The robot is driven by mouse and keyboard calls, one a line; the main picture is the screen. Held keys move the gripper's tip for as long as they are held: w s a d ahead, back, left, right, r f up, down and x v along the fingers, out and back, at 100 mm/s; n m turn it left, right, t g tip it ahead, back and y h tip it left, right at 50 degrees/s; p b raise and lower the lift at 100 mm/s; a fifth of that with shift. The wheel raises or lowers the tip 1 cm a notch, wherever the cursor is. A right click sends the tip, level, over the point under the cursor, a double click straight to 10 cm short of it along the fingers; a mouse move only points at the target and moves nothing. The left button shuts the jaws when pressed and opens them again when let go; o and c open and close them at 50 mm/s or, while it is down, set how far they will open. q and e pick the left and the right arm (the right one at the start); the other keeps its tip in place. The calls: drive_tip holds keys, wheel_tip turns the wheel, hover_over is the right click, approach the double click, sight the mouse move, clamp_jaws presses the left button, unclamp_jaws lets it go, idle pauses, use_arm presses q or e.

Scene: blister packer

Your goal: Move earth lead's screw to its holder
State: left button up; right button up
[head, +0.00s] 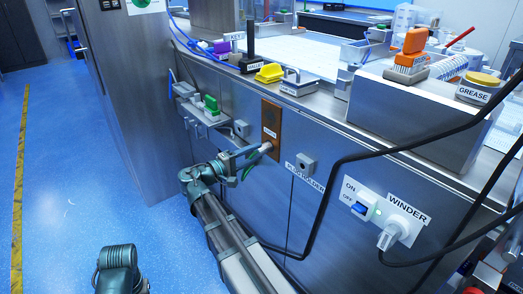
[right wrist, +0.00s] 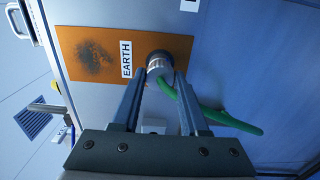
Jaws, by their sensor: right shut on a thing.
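The earth lead's screw (right wrist: 158,64) is a silver knob at the edge of the brown EARTH plate (right wrist: 90,52), with the green lead (right wrist: 205,112) running from it. My right gripper (right wrist: 161,78) is shut on the screw, its two fingers on either side of the knob. In the head view, the right gripper (head: 262,150) is at the lower part of the EARTH plate (head: 271,118). I cannot tell whether the screw is still seated in the plate. A small grey block (head: 240,128) sits left of the plate; no label marks it as the screw's holder. My left gripper is out of view.
The PLUG HOLDER (head: 305,166) is right of the plate. A thick black cable (head: 335,170) loops down the steel front near the WINDER switch (head: 361,209). A grey shelf with a green part (head: 211,103) projects at left. The blue floor is open at left.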

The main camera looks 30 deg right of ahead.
clamp_jaws()
drive_tip(key=n, duration=0.6)
drive_tip(key=n, duration=0.6)
idle(0.3)
